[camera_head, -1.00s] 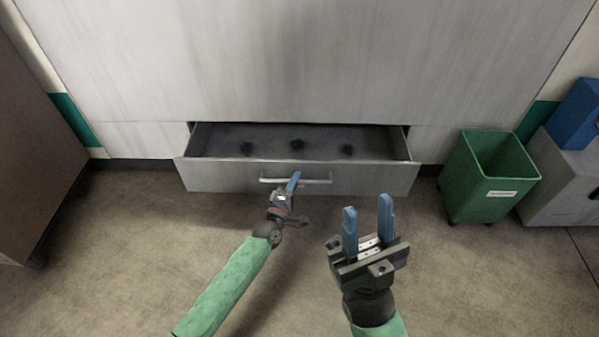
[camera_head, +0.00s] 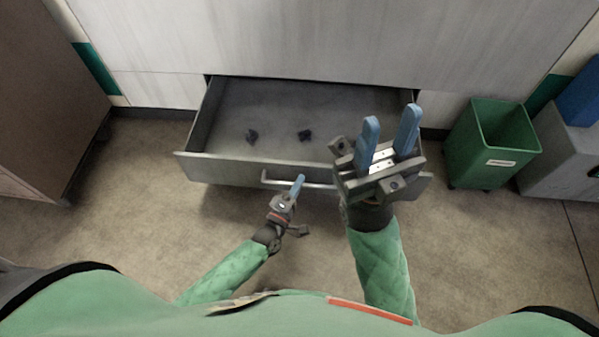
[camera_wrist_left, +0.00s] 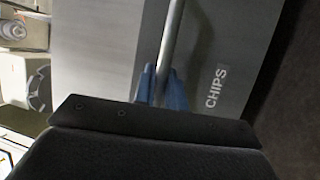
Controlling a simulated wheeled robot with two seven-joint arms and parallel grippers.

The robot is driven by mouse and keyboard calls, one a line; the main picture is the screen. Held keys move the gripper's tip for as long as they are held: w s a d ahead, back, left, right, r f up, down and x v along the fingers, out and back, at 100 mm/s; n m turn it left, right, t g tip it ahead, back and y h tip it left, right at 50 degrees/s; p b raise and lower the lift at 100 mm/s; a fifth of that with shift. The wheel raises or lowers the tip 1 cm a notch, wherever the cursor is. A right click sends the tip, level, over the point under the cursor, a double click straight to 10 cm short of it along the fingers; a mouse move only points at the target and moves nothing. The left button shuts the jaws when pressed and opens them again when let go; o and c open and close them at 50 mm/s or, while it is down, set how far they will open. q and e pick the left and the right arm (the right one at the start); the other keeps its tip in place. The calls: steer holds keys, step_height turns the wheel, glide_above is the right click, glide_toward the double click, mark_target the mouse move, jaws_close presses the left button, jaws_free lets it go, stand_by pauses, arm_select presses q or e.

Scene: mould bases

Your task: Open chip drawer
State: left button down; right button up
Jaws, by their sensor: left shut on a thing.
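The chip drawer (camera_head: 225,169) is pulled out of the grey cabinet, its inside showing. In the left wrist view its front (camera_wrist_left: 222,55) bears the label "CHIPS" (camera_wrist_left: 216,87). Its bar handle (camera_head: 270,181) runs along the front and also shows in the left wrist view (camera_wrist_left: 172,40). My left gripper (camera_head: 297,186) is at the handle, its blue fingers (camera_wrist_left: 160,88) on both sides of the bar, shut on it. My right gripper (camera_head: 388,140) is raised over the drawer's right part, fingers apart and empty, hiding part of the drawer.
A green bin (camera_head: 487,150) stands to the right, near a grey box (camera_head: 555,160). A brown cabinet (camera_head: 45,110) stands at left. The floor before the drawer is clear.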

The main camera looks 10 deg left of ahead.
arm_select(q)
steer(key=shift+s, duration=0.25)
steer(key=c, duration=1.5)
jaws_free()
steer(key=shift+o, duration=0.2)
steer(key=p+v, duration=0.2)
steer(key=v, duration=0.5)
steer(key=shift+s, duration=0.25)
steer(key=shift+a+f, duration=0.1)
